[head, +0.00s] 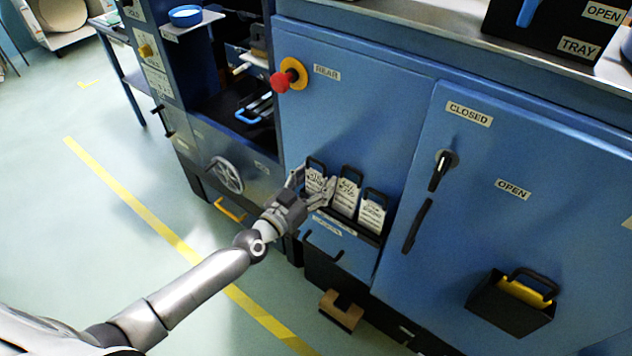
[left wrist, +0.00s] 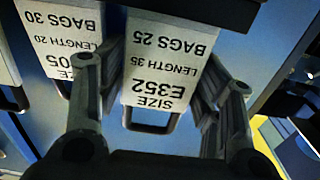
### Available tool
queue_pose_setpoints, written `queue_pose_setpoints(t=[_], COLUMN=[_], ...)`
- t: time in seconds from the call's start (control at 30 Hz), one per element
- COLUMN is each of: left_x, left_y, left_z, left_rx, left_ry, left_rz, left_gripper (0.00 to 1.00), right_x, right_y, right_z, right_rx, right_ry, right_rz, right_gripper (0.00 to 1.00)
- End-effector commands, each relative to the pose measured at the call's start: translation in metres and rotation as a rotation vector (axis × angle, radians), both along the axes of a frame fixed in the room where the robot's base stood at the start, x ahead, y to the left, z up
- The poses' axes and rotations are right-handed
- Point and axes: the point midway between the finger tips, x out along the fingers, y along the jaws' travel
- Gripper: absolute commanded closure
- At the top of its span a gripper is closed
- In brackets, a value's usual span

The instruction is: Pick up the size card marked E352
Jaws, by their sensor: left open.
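The E352 size card (left wrist: 160,75) is white with black print, reading "SIZE E352, LENGTH 35, BAGS 25". It appears upside down in the left wrist view, with a dark loop handle at its end. In the head view it is the leftmost card (head: 314,178) in the rack, partly hidden by my gripper. My left gripper (head: 313,184) is open, with one finger on each side of this card. In the left wrist view the fingers (left wrist: 161,72) flank the card; I cannot tell whether they touch it. My right gripper is not in view.
Two more cards, a middle one (head: 346,194) and a right one (head: 372,214), stand close beside it in the dark rack on the blue cabinet. A red knob (head: 281,82) sticks out above. A black holder (head: 508,304) hangs at lower right.

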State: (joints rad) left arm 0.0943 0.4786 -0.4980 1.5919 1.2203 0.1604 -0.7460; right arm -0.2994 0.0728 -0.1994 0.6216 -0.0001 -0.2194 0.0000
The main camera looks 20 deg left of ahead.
Motion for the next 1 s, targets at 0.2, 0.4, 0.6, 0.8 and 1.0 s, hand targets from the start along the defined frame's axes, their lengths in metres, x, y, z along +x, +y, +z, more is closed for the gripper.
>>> queue_pose_setpoints(t=[0.2,0.4,0.6,0.8,1.0], left_x=[0.0,0.0,-0.002,-0.004,-0.004], left_y=[0.0,0.0,0.0,0.001,0.001], left_z=[0.0,0.0,0.003,0.021,0.053], left_rx=[0.0,0.0,-0.001,-0.004,-0.004], left_ry=[0.0,-0.001,0.0,-0.002,-0.002], left_rz=[0.0,0.0,0.0,0.001,0.001], left_gripper=[0.62,0.69,0.69,0.69,0.69], right_x=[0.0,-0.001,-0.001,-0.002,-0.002], right_y=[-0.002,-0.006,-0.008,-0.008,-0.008], right_z=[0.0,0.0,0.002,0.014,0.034], right_rx=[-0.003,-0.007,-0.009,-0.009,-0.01], right_ry=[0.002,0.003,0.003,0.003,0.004], right_rz=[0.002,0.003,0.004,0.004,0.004], right_gripper=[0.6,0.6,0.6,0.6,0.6])
